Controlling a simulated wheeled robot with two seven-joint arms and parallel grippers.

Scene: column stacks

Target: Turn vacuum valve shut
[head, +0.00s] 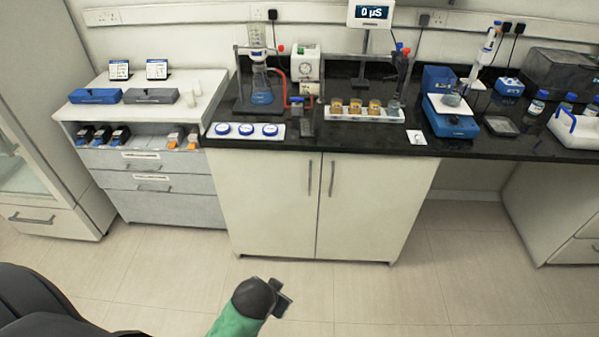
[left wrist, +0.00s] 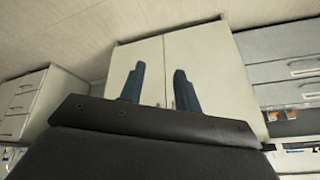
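The vacuum set stands on the black bench in the head view: a filter flask (head: 261,88) with blue liquid, red tubing (head: 279,77) and a white pump box with a dial (head: 305,64). A small blue and red fitting (head: 296,102) sits on the tubing in front of the pump; it may be the vacuum valve, but its handle position is too small to tell. My left gripper (head: 283,298) is low over the floor, well short of the bench. In the left wrist view its two fingers (left wrist: 159,86) are apart with nothing between them. My right gripper is out of view.
A white tray with blue-lidded dishes (head: 246,130) lies at the bench's front edge, left of a rack of amber jars (head: 361,110). A balance (head: 450,115) stands further right. Cabinet doors (head: 318,200) face me below; the floor between is clear.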

